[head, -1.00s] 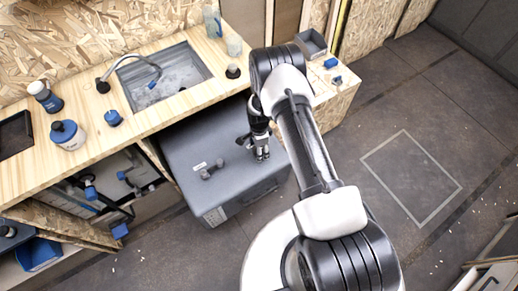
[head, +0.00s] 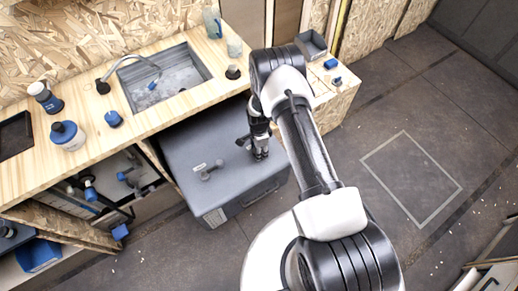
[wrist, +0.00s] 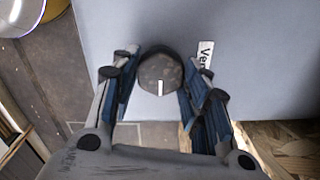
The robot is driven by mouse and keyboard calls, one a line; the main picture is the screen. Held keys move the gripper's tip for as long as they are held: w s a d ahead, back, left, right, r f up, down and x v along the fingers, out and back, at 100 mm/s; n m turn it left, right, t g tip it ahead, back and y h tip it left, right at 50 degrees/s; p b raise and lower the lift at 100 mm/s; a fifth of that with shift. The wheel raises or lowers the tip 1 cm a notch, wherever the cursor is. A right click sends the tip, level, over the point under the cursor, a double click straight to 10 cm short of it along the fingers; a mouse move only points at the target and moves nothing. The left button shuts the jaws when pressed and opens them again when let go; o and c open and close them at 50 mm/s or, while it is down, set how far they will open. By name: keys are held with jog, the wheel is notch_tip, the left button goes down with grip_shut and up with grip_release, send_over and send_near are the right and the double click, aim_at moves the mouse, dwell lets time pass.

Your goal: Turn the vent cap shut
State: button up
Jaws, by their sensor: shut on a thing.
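The vent cap (wrist: 160,72) is a dark, round, faceted knob with a white mark on its rim, pointing toward the bottom of the wrist view. A white label (wrist: 205,55) reading "Ven…" is on the grey surface beside it. My gripper (wrist: 160,85) is shut on the cap, with a blue-lined finger on each side. In the head view my gripper (head: 260,153) points down at the top of the grey box (head: 185,145), near its right side. There the gripper and arm hide the cap.
The wooden counter (head: 165,110) with a sink (head: 178,85) and blue-capped containers (head: 68,136) runs behind the box. Open floor (head: 410,180) lies to the right.

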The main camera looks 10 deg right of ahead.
jog(key=shift+n, duration=0.4)
jog(key=n+b, duration=0.2)
jog(key=n, duration=0.1)
jog(key=shift+w+f+n, duration=0.1)
jog(key=shift+n, duration=0.2)
jog(key=n+b, duration=0.2)
jog(key=n, duration=0.2)
jog(key=n+b, duration=0.1)
jog(key=n, duration=0.4)
jog(key=shift+a+n+b, duration=0.1)
jog(key=shift+n+b, duration=0.6)
jog(key=shift+n, duration=1.6)
jog(key=o, duration=1)
jog(key=shift+o, duration=0.2)
